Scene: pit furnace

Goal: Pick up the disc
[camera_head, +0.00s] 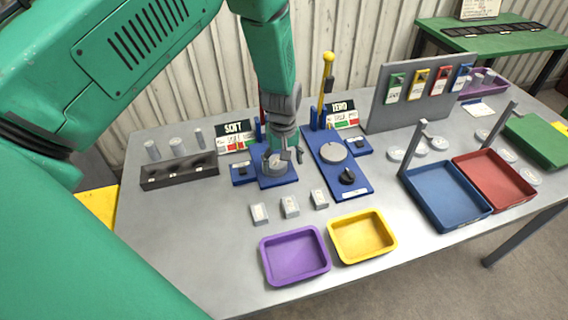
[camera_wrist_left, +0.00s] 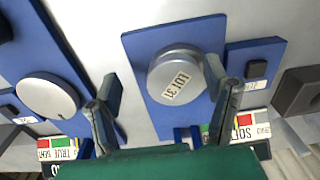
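A grey metal disc (camera_head: 275,166) with a printed label sits on a small blue base (camera_head: 283,181) left of the table's middle. In the left wrist view the disc (camera_wrist_left: 178,77) shows a label that seems to read LOT 31. My left gripper (camera_head: 284,152) points down over it, and partly hides it in the head view. In the left wrist view the two fingers (camera_wrist_left: 163,88) are spread apart, with the disc between and just past them. The right fingertip overlaps the disc's edge; whether it touches, I cannot tell. My right gripper is not in view.
A second blue base with a round plate (camera_head: 333,152) and a yellow-handled post (camera_head: 326,80) stand close on the right. Several small blocks (camera_head: 290,206) lie in front, then a purple tray (camera_head: 295,255) and a yellow tray (camera_head: 362,236). A dark rack (camera_head: 180,171) stands left.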

